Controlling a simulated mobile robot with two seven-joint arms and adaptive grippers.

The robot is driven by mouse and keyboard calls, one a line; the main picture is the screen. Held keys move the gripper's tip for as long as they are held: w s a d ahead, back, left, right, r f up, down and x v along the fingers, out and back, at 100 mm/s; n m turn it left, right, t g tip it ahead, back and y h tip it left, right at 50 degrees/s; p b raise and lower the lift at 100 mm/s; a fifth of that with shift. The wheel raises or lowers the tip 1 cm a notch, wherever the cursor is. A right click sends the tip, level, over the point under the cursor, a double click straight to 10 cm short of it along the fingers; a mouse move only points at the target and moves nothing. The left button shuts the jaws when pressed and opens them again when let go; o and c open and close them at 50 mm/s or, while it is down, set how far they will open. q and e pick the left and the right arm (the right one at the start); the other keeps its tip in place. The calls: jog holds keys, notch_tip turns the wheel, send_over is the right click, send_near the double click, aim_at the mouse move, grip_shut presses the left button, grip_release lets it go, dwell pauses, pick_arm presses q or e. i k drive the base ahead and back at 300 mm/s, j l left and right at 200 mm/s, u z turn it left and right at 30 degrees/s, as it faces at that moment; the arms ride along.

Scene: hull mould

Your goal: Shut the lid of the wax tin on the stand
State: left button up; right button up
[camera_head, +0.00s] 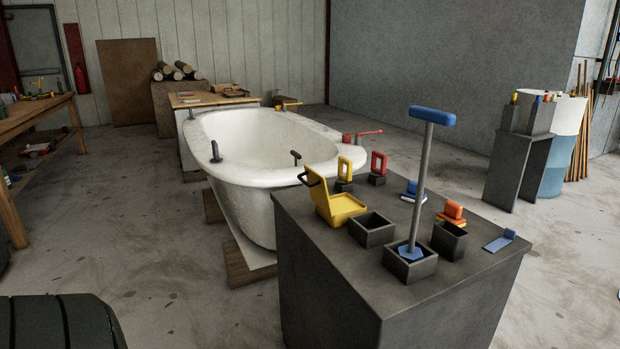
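The wax tin, which I take to be the yellow tin (343,207), sits on the back left part of the dark grey stand (400,297). Its yellow lid (320,193) stands open, tilted up at the tin's left side. A black loop handle (312,177) is on the lid. The inside of the tin is yellow and looks empty. Neither of my grippers shows in this view, and nothing touches the tin or lid.
A tall blue T-handled tool (424,160) stands in an open dark box at the stand's front. Another open dark box (371,230) is right of the tin. Red and yellow loop-handled pieces stand behind it. The white hull mould (240,190) lies beyond, left.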

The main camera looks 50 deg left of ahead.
aim_at(312, 192)
jog(key=k+j+z, duration=0.15)
jog(key=j, duration=0.2)
jog(key=k+j+z, duration=0.1)
jog(key=j, duration=0.25)
jog(key=k+j+z, duration=0.15)
jog(key=j, duration=0.2)
jog(key=k+j, duration=0.2)
jog(key=j, duration=0.2)
jog(key=k+j+z, duration=0.1)
jog(key=j, duration=0.3)
jog(key=k+j, duration=0.5)
jog(key=j, duration=0.3)
jog(key=k+j+z, duration=0.1)
jog(key=j, duration=0.3)
jog(key=k, duration=0.1)
